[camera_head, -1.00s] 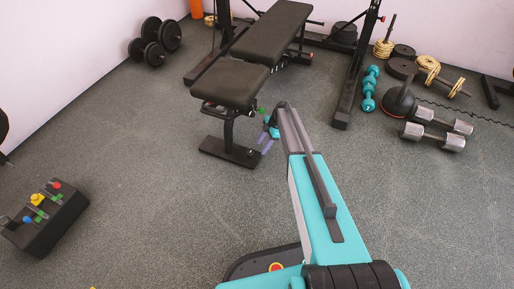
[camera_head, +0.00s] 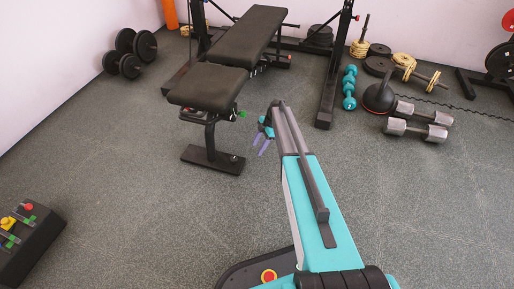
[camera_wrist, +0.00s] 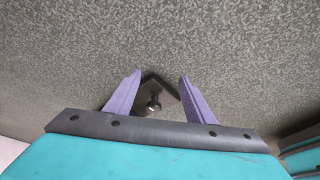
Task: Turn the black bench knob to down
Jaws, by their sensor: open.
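The black weight bench (camera_head: 207,87) stands at upper centre in the head view. A small dark round knob (camera_head: 234,158) shows at the right end of its foot bar (camera_head: 205,158). In the wrist view a dark round knob (camera_wrist: 154,103) sits on a grey-brown plate (camera_wrist: 150,88), framed between my fingers; it appears to be the same one. Which way it is turned is too small to tell. My gripper (camera_head: 261,146) is open and empty, with purple fingers, a little right of the foot bar. It also shows in the wrist view (camera_wrist: 160,76).
A black box with coloured controls (camera_head: 30,240) lies at the lower left. Teal dumbbells (camera_head: 349,88), a kettlebell (camera_head: 379,97) and silver dumbbells (camera_head: 415,130) lie at the right. A rack post (camera_head: 334,75) stands right of the bench. The floor around my gripper is clear.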

